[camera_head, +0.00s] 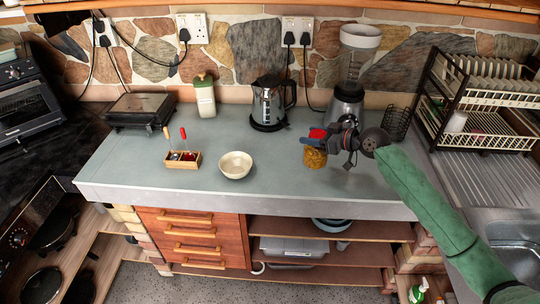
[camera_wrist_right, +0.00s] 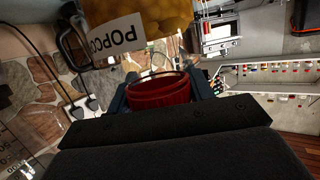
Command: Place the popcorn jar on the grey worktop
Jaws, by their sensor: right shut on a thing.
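The popcorn jar (camera_head: 313,157) has an amber body, a red lid and a white label. It is roughly upright at the right part of the grey worktop (camera_head: 300,192). Whether its base touches the surface I cannot tell. My right gripper (camera_head: 322,141) reaches in from the right and is shut on the jar near its lid, partly hiding it. In the right wrist view the red lid sits between the fingers (camera_wrist_right: 163,92), and the jar body (camera_wrist_right: 150,20) with its label extends beyond. My left gripper is not in view.
A blender (camera_head: 352,75) and a dark wire basket (camera_head: 397,123) stand behind my right gripper. A kettle (camera_head: 268,103), a cream bowl (camera_head: 236,165), a wooden utensil box (camera_head: 182,160) and a green-lidded jar (camera_head: 204,97) stand further left. The worktop between bowl and jar is clear.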

